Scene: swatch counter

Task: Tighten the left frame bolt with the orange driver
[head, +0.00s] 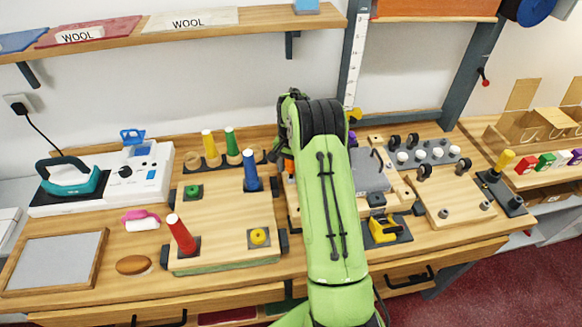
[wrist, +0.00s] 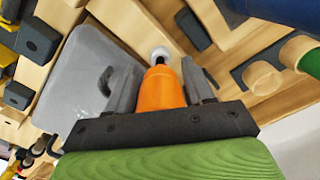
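The orange driver (wrist: 160,88) stands between the grey fingers of my gripper (wrist: 162,85), which are closed on its sides in the wrist view. A small white round part (wrist: 159,54) shows at its far end, over a wooden surface; I cannot tell whether it is a bolt head or part of the driver. In the head view my green arm hides most of my gripper, and only a little of the orange driver (head: 289,165) shows at the arm's left edge. I cannot pick out the left frame bolt for sure.
A grey slab (wrist: 85,80) lies left of the driver in the wrist view. A board with coloured pegs (head: 215,235) stands left of my arm, with a blue peg (head: 251,170) close by. A yellow tool (head: 383,228) and a bolted board (head: 460,215) lie right.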

